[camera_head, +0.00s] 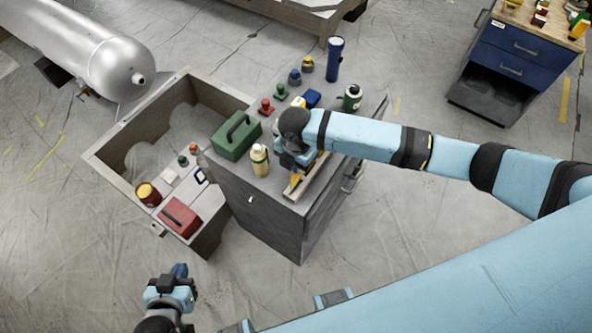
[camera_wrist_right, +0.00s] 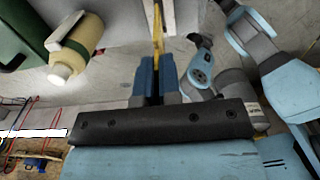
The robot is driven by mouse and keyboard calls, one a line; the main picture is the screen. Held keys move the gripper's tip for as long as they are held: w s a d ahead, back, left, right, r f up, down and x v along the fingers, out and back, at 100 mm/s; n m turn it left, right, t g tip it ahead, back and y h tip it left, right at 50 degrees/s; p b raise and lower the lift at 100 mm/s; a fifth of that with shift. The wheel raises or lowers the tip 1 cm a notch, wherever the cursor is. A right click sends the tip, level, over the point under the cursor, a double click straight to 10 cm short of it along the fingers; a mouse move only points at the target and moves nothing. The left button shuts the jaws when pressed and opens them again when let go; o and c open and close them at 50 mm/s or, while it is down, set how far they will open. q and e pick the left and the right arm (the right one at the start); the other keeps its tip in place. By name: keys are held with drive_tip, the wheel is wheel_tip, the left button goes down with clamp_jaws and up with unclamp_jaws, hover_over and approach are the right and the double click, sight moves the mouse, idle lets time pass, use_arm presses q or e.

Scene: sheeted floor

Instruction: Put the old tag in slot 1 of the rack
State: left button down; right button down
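My right gripper (camera_head: 296,172) is low over the front right part of the grey cabinet top. In the right wrist view its blue fingers (camera_wrist_right: 157,76) are close together on a thin yellow tag (camera_wrist_right: 157,40), seen edge-on. The tag's yellow also shows below the gripper in the head view (camera_head: 295,181). A narrow tan rack (camera_head: 316,183) lies along the cabinet's right edge, right beside the tag and partly hidden by my gripper. I cannot make out its slots or whether the tag is inside one. My left gripper (camera_head: 178,281) is over the floor, away from the cabinet; its fingers are unclear.
A cream bottle (camera_head: 259,161) and green box (camera_head: 236,136) stand just left of my right gripper. A blue flashlight (camera_head: 334,60), dark green bottle (camera_head: 351,98) and several small knobbed items are farther back. An open bin (camera_head: 104,158) with a red box (camera_head: 179,219) adjoins the cabinet.

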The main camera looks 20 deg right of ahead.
hover_over(296, 183)
drive_tip(key=shift+w+f, duration=0.15)
drive_tip(key=shift+f, duration=1.95)
drive_tip(key=shift+f, duration=0.1)
drive_tip(key=c, duration=1.3)
unclamp_jaws()
